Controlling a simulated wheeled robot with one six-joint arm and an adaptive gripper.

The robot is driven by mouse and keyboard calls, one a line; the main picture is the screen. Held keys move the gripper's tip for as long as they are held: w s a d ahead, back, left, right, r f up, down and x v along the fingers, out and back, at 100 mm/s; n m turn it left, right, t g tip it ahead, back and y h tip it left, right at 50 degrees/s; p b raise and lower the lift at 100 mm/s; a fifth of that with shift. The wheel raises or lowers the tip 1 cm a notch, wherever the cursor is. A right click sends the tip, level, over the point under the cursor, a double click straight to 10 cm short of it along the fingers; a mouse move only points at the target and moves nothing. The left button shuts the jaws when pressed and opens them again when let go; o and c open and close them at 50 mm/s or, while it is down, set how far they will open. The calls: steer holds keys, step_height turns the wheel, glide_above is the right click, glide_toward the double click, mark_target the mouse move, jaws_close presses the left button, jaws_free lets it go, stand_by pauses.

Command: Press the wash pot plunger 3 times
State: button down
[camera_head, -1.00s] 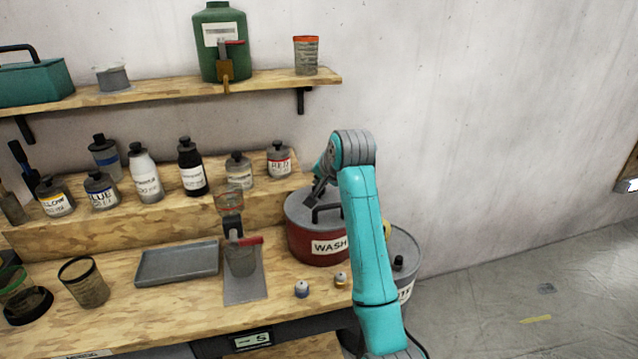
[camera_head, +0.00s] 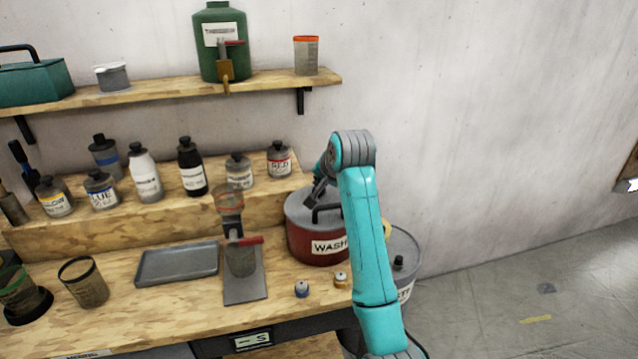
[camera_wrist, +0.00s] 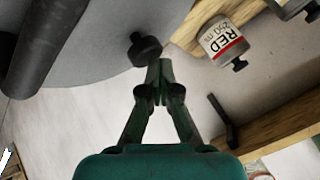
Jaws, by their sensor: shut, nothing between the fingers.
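The wash pot (camera_head: 318,240) is a red pot with a grey lid and a black arched handle, labelled WASH, at the right of the bench. In the wrist view its lid (camera_wrist: 105,45) fills the upper left, with the dark handle bar (camera_wrist: 45,45) across it. A black knob (camera_wrist: 144,48), which looks like the plunger, sits near the lid's edge. My gripper (camera_wrist: 160,68) is shut and empty, its tips right by the knob; I cannot tell whether they touch. In the head view my gripper (camera_head: 318,193) is over the lid, and the knob cannot be made out.
A RED bottle (camera_head: 279,160) stands on the raised step behind the pot. A metal cup (camera_head: 240,260), a tray (camera_head: 178,263) and two small capped jars (camera_head: 302,289) are to the left and front. A grey bin (camera_head: 405,252) stands right of the bench.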

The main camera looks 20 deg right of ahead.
steer(key=shift+r, duration=1.4)
steer(key=shift+r, duration=2.5)
step_height(320, 180, up, 4)
steer(key=shift+f, duration=0.1)
steer(key=shift+f, duration=0.1)
steer(key=shift+f, duration=4.3)
steer(key=shift+f, duration=0.2)
